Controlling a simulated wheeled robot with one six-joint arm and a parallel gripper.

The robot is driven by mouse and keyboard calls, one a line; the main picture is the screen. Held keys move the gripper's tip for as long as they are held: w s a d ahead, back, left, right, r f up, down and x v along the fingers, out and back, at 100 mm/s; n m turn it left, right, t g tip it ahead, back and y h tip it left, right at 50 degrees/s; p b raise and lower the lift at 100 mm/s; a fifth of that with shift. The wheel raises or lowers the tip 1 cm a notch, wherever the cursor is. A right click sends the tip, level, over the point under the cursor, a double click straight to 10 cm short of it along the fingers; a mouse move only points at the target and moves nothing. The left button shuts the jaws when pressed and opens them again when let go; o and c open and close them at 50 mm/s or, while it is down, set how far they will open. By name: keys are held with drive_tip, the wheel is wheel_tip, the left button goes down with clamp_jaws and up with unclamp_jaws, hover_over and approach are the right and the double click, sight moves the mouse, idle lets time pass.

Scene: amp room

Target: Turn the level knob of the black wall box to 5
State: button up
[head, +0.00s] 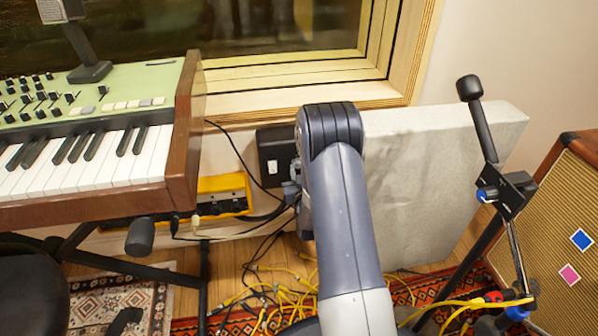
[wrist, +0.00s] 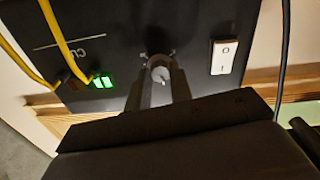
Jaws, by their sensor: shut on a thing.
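The black wall box (head: 268,148) is on the wall below the window, partly hidden by my arm in the head view. In the wrist view, the face of the black wall box (wrist: 120,35) fills the upper part of the picture. The light grey level knob (wrist: 160,69) sits between my two fingers. My gripper (wrist: 158,82) is shut on the knob, one finger on each side. A small dark mark shows on the knob's face. The scale numbers around it cannot be read. In the head view the knob is hidden behind my arm.
A white rocker switch (wrist: 223,57) and a lit green indicator (wrist: 103,82) flank the knob. Yellow cables (wrist: 58,45) run across the box. A keyboard (head: 90,150) stands left, a grey panel (head: 430,190) right. Cables (head: 275,290) lie on the floor.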

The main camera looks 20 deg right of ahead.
clamp_jaws()
drive_tip(key=m, duration=0.5)
drive_tip(key=o, duration=0.8)
unclamp_jaws()
drive_tip(key=shift+c, duration=0.2)
drive_tip(key=p+v, duration=0.2)
drive_tip(key=v, duration=0.9)
drive_tip(key=shift+w, duration=0.1)
